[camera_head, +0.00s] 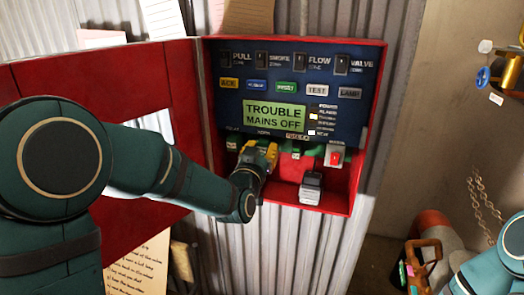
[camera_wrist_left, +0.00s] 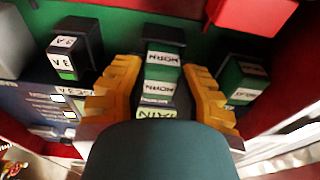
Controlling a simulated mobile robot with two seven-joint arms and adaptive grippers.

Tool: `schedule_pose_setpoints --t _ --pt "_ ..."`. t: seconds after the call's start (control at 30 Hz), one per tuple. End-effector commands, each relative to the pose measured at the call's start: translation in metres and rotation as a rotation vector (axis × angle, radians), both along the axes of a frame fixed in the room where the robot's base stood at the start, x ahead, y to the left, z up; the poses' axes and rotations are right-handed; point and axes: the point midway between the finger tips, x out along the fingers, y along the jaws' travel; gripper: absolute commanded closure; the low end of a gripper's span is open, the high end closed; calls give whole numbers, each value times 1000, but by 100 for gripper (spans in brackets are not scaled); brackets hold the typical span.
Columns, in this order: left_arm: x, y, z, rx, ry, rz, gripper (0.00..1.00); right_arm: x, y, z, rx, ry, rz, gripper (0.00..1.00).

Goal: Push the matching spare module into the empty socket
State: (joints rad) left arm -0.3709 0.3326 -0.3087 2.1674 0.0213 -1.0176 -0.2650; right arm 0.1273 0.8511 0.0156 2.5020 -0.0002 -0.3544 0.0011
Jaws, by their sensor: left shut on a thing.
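My left gripper (camera_head: 262,158) reaches into the red cabinet (camera_head: 374,125), below the blue panel. In the left wrist view its yellow fingers (camera_wrist_left: 160,95) are shut on a dark module with green and white label faces reading HORN (camera_wrist_left: 162,58). The module lines up with the socket row, but I cannot tell how deep it sits. Neighbouring modules flank it: one marked 3A (camera_wrist_left: 66,48) at left and a green one (camera_wrist_left: 243,82) at right. A separate grey-and-black module (camera_head: 311,187) sits on the cabinet floor. My right gripper is not visible.
The panel display (camera_head: 275,115) reads TROUBLE MAINS OFF. A red switch (camera_head: 335,156) sits in a pale block right of the gripper. The open red cabinet door (camera_head: 150,75) stands at left. A blue valve wheel (camera_head: 483,77) and hanging chain (camera_head: 482,205) are at right.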

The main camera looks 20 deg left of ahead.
Motion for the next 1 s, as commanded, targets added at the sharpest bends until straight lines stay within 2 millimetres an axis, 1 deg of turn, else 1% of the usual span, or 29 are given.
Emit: schedule_pose_setpoints --t 0.13,0.17,0.2,0.23,0.53,0.67,0.77,1.0 --pt "3 0 0 0 0 0 100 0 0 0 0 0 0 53" --pt "3 0 0 0 0 0 66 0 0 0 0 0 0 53" --pt "3 0 0 0 0 0 52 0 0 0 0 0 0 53" --pt "3 0 0 0 0 0 43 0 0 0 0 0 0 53" --pt "2 0 0 0 1 0 43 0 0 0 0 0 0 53" --pt "-5 0 -1 -1 0 0 43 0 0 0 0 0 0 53" --pt "-19 1 -2 -2 0 0 43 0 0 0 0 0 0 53" --pt "-68 2 -8 -2 1 -2 43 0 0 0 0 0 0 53"
